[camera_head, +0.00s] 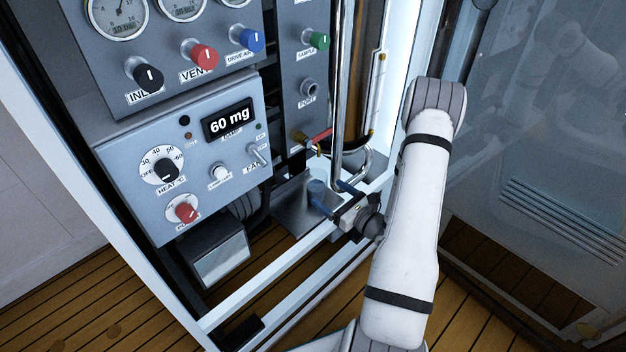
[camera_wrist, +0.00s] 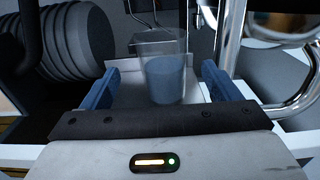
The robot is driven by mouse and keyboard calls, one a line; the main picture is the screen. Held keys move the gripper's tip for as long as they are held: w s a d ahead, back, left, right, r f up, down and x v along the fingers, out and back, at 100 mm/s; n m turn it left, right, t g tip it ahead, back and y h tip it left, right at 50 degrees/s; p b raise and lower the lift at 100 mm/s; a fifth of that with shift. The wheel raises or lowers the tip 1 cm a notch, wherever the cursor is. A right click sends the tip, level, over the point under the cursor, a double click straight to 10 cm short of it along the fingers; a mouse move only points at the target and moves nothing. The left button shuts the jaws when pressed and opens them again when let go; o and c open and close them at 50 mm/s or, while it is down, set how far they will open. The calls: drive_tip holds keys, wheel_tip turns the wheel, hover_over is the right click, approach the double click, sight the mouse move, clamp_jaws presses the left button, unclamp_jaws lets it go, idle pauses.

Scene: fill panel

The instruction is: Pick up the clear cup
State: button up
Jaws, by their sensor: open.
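The clear cup (camera_wrist: 165,72) stands upright on a grey metal plate and holds bluish liquid or has a bluish lower part. In the head view the cup (camera_head: 317,190) is small, on the same plate (camera_head: 291,208) below the panel. My gripper (camera_wrist: 163,82) is open, with one blue finger on each side of the cup in the wrist view. Gaps show between the fingers and the cup, so neither appears to touch it. In the head view my gripper (camera_head: 332,199) reaches in from the right, its fingers beside the cup.
A bent chrome pipe (camera_head: 358,168) runs down close to the right of the cup. A dark ribbed cylinder (camera_wrist: 75,45) is at the left. White frame rails (camera_head: 300,262) cross in front.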

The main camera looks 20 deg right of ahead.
sight(309, 176)
drive_tip(key=b+x, duration=0.2)
drive_tip(key=x, duration=0.6)
drive_tip(key=shift+w+r+b, duration=0.15)
drive_tip(key=shift+w+b, duration=0.15)
drive_tip(key=shift+b, duration=0.1)
drive_tip(key=c, duration=1.1)
drive_tip(key=shift+c, duration=0.2)
drive_tip(key=shift+r, duration=0.15)
